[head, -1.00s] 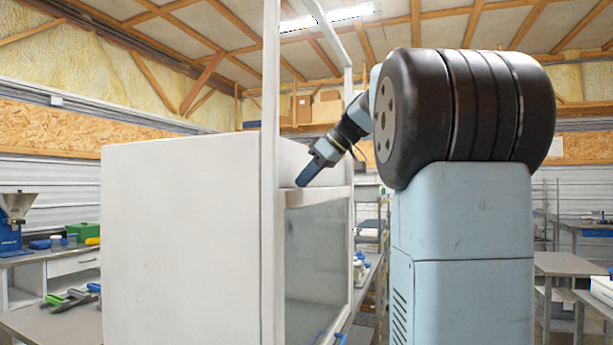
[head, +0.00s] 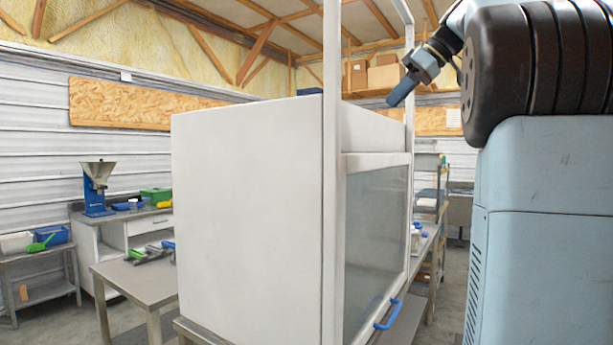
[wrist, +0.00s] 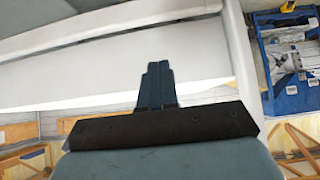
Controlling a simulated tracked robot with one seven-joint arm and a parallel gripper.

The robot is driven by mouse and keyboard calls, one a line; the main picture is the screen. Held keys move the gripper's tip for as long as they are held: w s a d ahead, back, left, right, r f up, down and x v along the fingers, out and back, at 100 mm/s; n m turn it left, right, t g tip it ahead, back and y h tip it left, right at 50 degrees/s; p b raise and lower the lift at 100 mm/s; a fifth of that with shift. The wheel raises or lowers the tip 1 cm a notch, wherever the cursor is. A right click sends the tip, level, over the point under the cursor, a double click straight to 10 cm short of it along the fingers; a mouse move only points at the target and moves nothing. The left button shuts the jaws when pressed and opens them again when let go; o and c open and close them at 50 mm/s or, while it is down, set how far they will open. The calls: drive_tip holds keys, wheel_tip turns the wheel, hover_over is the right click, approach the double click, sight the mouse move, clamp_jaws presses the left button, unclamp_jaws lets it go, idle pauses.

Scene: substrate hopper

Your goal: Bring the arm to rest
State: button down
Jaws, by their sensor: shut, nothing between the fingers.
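My gripper (head: 396,100) shows at the upper right of the head view, its blue-grey fingers pointing down and left. It appears above the top line of the white cabinet (head: 245,215) and between its upright posts. In the wrist view the two fingers (wrist: 158,68) lie side by side, shut and empty. A pale surface is behind them. I cannot tell how far the fingers are from the cabinet.
A bench with a blue hopper machine (head: 97,190) stands at left. A steel table (head: 135,280) is beside the cabinet. The wrist view shows a blue-framed object (wrist: 290,60) at right.

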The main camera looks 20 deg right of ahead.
drive_tip(key=shift+a, duration=0.1)
drive_tip(key=s+a+f+m+h, duration=0.2)
drive_tip(key=s+a+f, duration=0.3)
drive_tip(key=f, duration=0.8)
drive_tip(key=s+a+f+m+h, duration=0.2)
drive_tip(key=s+a+f, duration=0.3)
drive_tip(key=s+f, duration=0.4)
drive_tip(key=s+a+f+m+g+h, duration=0.1)
drive_tip(key=s+a+f+m, duration=0.3)
drive_tip(key=f, duration=1.3)
drive_tip(key=s+a+h, duration=0.1)
drive_tip(key=s, duration=0.2)
drive_tip(key=shift+a+f+m, duration=0.2)
drive_tip(key=shift+m, duration=0.1)
drive_tip(key=shift+s, duration=0.1)
